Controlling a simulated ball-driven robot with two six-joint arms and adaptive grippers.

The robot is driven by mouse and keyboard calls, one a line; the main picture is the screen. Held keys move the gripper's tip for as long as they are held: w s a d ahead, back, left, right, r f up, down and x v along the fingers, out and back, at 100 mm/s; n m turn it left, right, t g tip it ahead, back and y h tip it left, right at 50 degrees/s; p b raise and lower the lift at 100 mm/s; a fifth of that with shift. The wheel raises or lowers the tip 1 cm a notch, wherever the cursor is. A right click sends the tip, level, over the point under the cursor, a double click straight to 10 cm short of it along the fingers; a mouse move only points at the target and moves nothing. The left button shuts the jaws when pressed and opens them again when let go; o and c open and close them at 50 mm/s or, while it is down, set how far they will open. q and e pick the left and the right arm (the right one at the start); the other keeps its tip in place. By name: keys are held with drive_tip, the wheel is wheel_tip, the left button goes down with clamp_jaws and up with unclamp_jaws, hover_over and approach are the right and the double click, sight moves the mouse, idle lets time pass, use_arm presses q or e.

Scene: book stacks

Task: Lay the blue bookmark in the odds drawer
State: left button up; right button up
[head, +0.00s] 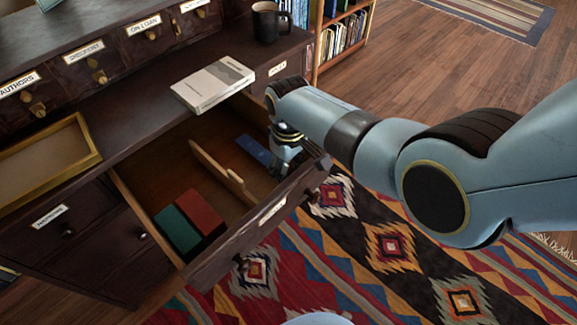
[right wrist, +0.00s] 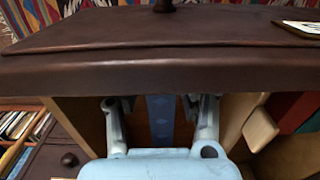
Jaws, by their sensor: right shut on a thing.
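The blue bookmark (head: 254,149) lies flat, or nearly so, within the right compartment of the open drawer (head: 225,243). In the right wrist view the bookmark (right wrist: 160,118) shows as a blue strip between the two fingers. My right gripper (head: 283,160) reaches down into the drawer just behind its front panel, at the bookmark's near end. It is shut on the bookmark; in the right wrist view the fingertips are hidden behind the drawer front. Whether the bookmark touches the drawer floor I cannot tell. The drawer's label is too small to read. My left gripper is not in view.
A wooden divider (head: 215,170) splits the drawer. A green box (head: 178,230) and a red box (head: 200,212) lie in the left compartment. A pale book (head: 213,84) and a dark mug (head: 270,22) stand on the cabinet top. An empty tray (head: 93,157) is at left.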

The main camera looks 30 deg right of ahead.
drive_tip(key=shift+f, duration=0.35)
drive_tip(key=o, duration=0.9)
drive_tip(key=shift+c, duration=0.2)
wheel_tip(320, 180, up, 6)
drive_tip(key=p, duration=0.5)
drive_tip(key=shift+f, duration=0.25)
wheel_tip(320, 180, up, 7)
drive_tip(key=p, duration=0.7)
drive_tip(key=shift+f, duration=0.2)
